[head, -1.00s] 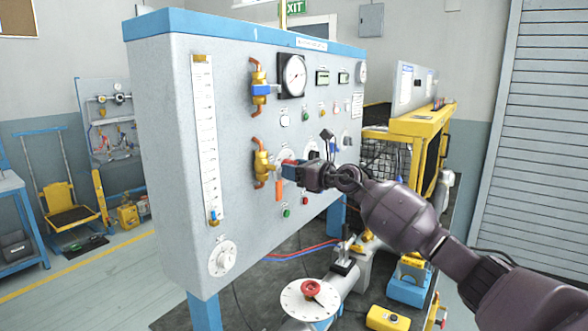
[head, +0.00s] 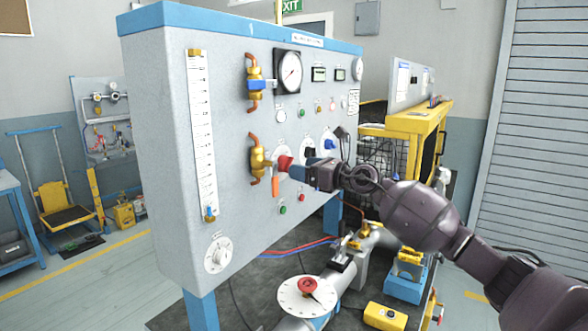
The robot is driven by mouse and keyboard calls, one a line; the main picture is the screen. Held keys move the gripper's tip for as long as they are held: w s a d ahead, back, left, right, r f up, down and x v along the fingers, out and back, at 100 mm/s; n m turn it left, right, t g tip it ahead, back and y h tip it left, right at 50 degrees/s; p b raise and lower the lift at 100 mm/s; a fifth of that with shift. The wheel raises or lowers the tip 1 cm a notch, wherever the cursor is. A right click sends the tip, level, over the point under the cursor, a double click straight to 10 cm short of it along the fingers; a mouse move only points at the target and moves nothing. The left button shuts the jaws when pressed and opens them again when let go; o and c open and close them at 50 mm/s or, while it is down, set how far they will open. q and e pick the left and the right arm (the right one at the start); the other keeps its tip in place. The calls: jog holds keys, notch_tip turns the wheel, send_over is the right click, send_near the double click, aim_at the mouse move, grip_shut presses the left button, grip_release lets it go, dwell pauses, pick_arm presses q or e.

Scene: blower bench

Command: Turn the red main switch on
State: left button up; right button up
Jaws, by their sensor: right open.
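The red switch knob (head: 285,162) sits on a pale round dial plate on the grey panel (head: 235,130), just right of the lower brass valve (head: 258,160). My right gripper (head: 298,173) reaches in from the right and is open, with its fingertips close beside the knob's lower right side. I cannot tell whether the fingers touch the knob. Part of the dial plate is hidden behind the gripper. The knob's exact setting is hard to read. My left gripper is not in view.
An orange lever (head: 275,187) hangs just below the red knob. A black knob (head: 310,153) and a blue knob (head: 328,145) sit to the right, close to my gripper.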

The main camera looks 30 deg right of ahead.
jog(key=b+v, duration=0.1)
jog(key=v, duration=0.5)
dwell(0.7)
